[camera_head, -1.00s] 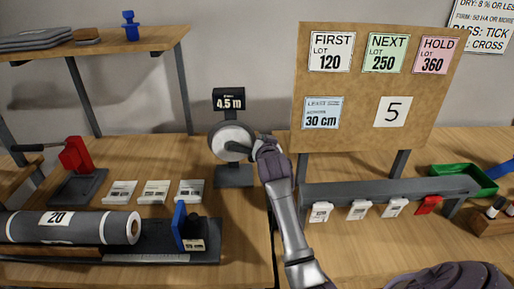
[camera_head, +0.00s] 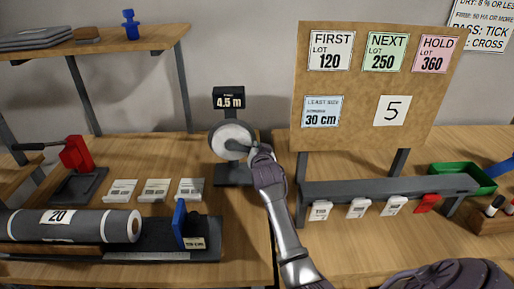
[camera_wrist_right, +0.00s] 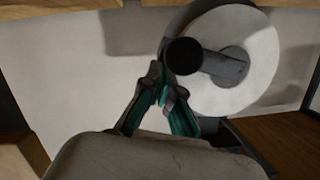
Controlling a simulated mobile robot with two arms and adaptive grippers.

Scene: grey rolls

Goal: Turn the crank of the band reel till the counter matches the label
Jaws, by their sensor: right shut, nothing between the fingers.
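The band reel (camera_head: 231,137) is a pale disc on a dark stand on the bench, and also fills the upper right of the wrist view (camera_wrist_right: 262,62). Its counter (camera_head: 229,98) above reads 4.5 m. The crank is a grey arm (camera_wrist_right: 226,66) with a round black knob (camera_wrist_right: 184,56). A white label (camera_head: 392,111) reading 5 is on the brown board. My right gripper (camera_head: 256,151) is at the reel's right side. In the wrist view its fingertips (camera_wrist_right: 160,84) are together just below and left of the knob, with nothing between them; contact is unclear. My left gripper is out of view.
The brown board (camera_head: 340,145) stands right of the reel, above a grey rail (camera_head: 390,188) with several clips.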

